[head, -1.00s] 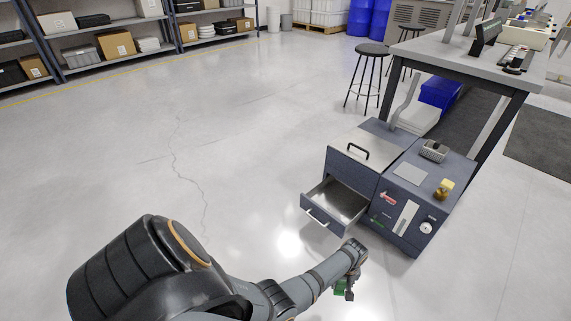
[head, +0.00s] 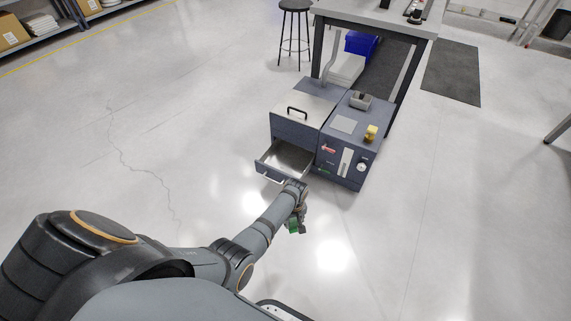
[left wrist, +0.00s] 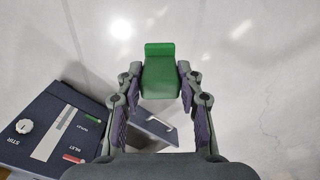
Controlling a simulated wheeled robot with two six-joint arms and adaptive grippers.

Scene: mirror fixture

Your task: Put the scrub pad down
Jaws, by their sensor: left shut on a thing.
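The scrub pad is a green block (head: 293,227) held in my left gripper (head: 298,216). In the left wrist view, the green pad (left wrist: 160,76) sits between the two dark fingers of my left gripper (left wrist: 160,85), which is shut on it. In the head view the gripper hangs over the floor in front of a blue-grey machine (head: 342,155), just right of and nearer than its open drawer (head: 285,158). The pad looks clear of the machine and the drawer. My right gripper is in neither view.
The machine's top holds a light grey square (head: 344,124), a small grey tray (head: 361,100) and a yellow-topped object (head: 371,132). A lidded section with a black handle (head: 297,112) stands above the drawer. A workbench (head: 380,18) and a stool (head: 295,8) stand behind. Floor around is open.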

